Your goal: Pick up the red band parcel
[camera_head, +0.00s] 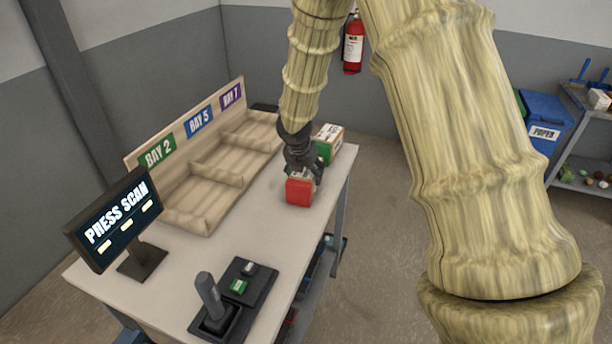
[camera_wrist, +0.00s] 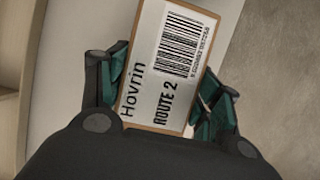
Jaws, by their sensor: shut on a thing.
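The red band parcel (camera_head: 299,190) is at the right side of the white-topped table, below my gripper. My gripper (camera_head: 304,172) is shut on it from above. In the wrist view the parcel's top label (camera_wrist: 165,75) reads "Hovrin" and "ROUTE 2" with a barcode, and my gripper's green finger pads (camera_wrist: 164,100) lie on either side of it. The red band is not visible in the wrist view. I cannot tell whether the parcel touches the table or is slightly raised.
A green-banded parcel (camera_head: 327,143) stands just behind my gripper. The wooden sorting rack (camera_head: 205,178) with bays 2, 5 and 7 is to the left. A "PRESS SCAN" screen (camera_head: 115,220) and a scanner dock (camera_head: 232,298) are at the front. The tabletop (camera_head: 245,235) between is clear.

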